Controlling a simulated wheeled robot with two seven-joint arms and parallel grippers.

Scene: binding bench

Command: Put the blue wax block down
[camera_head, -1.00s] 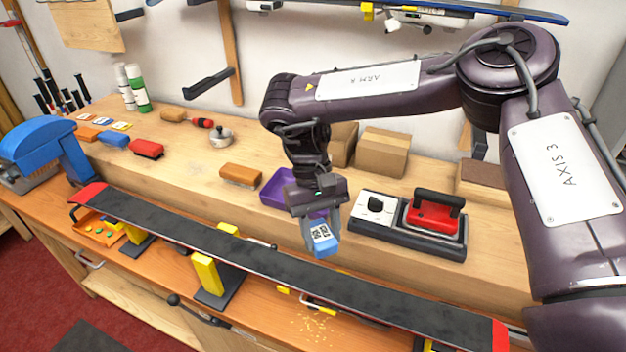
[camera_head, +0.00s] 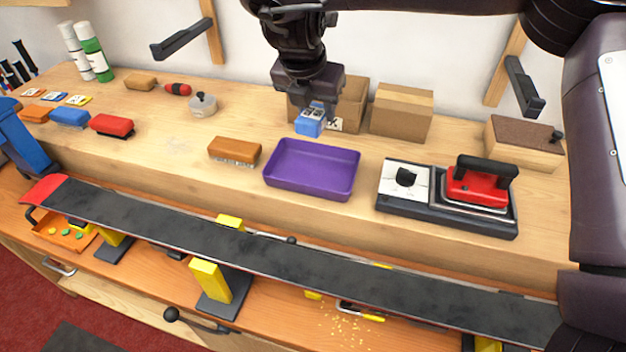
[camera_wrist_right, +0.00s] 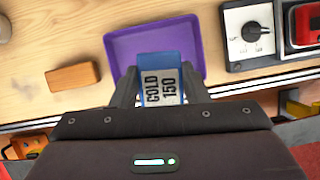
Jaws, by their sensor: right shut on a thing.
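The tray looks empty. My left gripper is not in view.
A brown brush (camera_head: 235,151) lies left of the tray. A waxing iron (camera_head: 480,185) on its base stands to the right. Cardboard boxes (camera_head: 402,112) stand behind. A long ski (camera_head: 260,246) lies along the bench in front, on yellow supports.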

